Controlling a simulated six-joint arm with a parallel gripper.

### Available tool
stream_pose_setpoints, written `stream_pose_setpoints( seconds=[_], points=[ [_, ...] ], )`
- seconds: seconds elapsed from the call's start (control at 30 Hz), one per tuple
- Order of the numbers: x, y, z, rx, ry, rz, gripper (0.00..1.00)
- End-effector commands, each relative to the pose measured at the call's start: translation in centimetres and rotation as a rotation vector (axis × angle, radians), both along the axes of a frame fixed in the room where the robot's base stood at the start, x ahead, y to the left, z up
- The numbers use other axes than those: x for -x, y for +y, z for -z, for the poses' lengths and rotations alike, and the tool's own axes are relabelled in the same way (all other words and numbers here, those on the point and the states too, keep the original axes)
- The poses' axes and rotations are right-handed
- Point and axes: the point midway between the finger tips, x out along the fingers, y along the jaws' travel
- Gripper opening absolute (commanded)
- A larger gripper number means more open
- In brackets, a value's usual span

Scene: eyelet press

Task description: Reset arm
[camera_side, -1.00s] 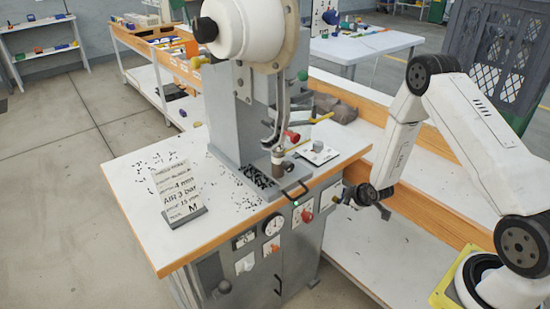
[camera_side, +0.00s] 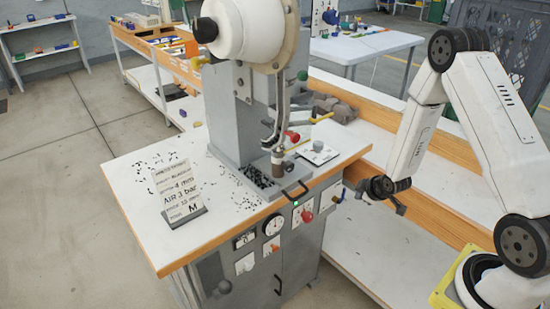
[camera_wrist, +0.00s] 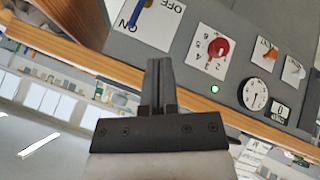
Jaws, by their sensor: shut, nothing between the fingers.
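My gripper (camera_side: 401,208) hangs at the end of my white arm, in front of the press bench and to the right of its front corner in the side view. Its fingers are together and hold nothing. In the wrist view the shut fingers (camera_wrist: 158,85) stand in the middle, against the press's front panel (camera_wrist: 240,55). The eyelet press (camera_side: 240,120) stands on its bench (camera_side: 200,240) and is apart from my gripper.
The front panel carries a red knob (camera_wrist: 217,48), a blue-handled switch (camera_wrist: 140,15), a gauge (camera_wrist: 255,91) and a lit green lamp (camera_wrist: 215,89). A long white-topped bench (camera_side: 365,245) runs behind my gripper.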

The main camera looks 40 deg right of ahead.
Motion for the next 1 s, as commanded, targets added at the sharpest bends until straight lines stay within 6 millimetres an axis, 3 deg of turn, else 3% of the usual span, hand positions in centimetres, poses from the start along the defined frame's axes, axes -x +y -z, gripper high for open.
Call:
stream_pose_setpoints(
  seconds=[0.23, 0.47, 0.77, 1.0],
  points=[
    [-0.3, 2.0, -2.6, -0.048, 0.03, 0.03, 0.0],
    [0.2, 5.6, -6.5, -0.134, 0.091, 0.097, 0.0],
    [2.8, 10.7, -11.4, -0.242, 0.182, 0.2, 0.0],
    [6.1, 14.6, -14.8, -0.319, 0.262, 0.289, 0.0]
  ],
)
